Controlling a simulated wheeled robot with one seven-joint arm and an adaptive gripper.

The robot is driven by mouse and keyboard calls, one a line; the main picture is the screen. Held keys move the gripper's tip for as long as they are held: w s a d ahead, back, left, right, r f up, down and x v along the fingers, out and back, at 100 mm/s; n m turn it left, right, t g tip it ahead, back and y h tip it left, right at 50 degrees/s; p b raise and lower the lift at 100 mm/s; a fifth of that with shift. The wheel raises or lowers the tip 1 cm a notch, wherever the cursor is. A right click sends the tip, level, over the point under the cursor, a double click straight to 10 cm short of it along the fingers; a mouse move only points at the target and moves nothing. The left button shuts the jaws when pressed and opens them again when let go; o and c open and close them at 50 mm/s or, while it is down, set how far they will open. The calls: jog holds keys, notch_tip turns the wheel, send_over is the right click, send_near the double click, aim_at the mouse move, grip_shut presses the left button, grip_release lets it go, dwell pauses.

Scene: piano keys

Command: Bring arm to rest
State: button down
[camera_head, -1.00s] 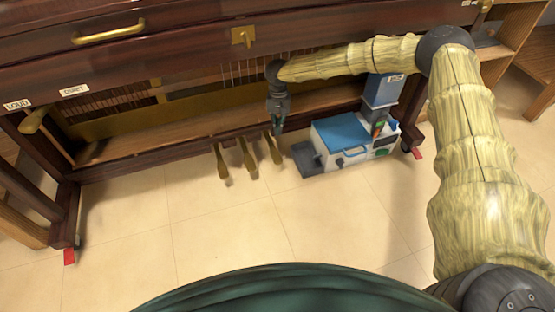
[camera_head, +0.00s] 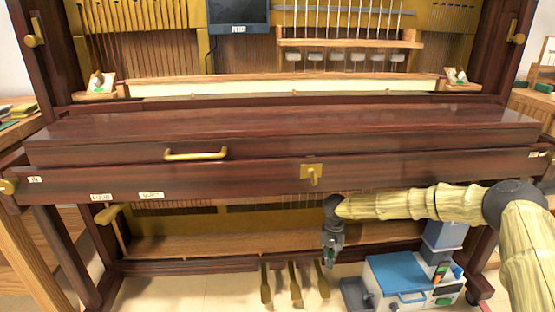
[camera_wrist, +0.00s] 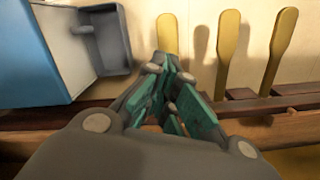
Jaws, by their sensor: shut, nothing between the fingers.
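My gripper (camera_head: 329,258) hangs pointing down in front of the piano's lower opening, above and just right of the brass pedals (camera_head: 295,285). In the wrist view my gripper (camera_wrist: 172,122) shows its green finger pads close together with nothing held. The pedals, three of them, also show beyond the fingers in the wrist view (camera_wrist: 229,50). My arm reaches in from the right, with its links bent at a dark elbow joint. No touch between gripper and piano can be seen.
The dark wooden piano (camera_head: 110,155) with a closed lid and brass handle (camera_head: 196,154) spans the view. A blue-and-white machine (camera_head: 400,275) stands on the floor right of the pedals, close to my gripper. A dark screen (camera_head: 238,14) is at the top.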

aim_at(321, 294)
jog(key=s+a+f+n+t+h+p, duration=0.1)
jog(key=s+a+f, duration=0.1)
jog(key=s+f, duration=0.35)
jog(key=s+a+f+n+t+h+p, duration=0.1)
jog(key=s+a+f+t+p, duration=0.15)
jog(key=s, duration=0.65)
jog(key=s+a+f+n+t+h, duration=0.1)
jog(key=s+a+f, duration=0.15)
jog(key=s, duration=0.45)
jog(key=s+d+r+g+y+p, duration=0.1)
jog(key=s+d+r, duration=0.1)
jog(key=s, duration=0.8)
jog(key=s+d+r+g+y+p, duration=0.1)
jog(key=s+d+r, duration=0.1)
jog(key=s, duration=0.8)
jog(key=s+d+r+g+y+p, duration=0.1)
jog(key=s+d+r+g, duration=0.1)
jog(key=s, duration=0.8)
notch_tip(321, 294, up, 38)
jog(key=p, duration=3.8)
jog(key=shift+a+f+n, duration=0.15)
jog(key=shift+f+n, duration=0.05)
jog(key=shift+n, duration=0.1)
jog(key=shift+w+t, duration=0.1)
jog(key=shift+t, duration=0.15)
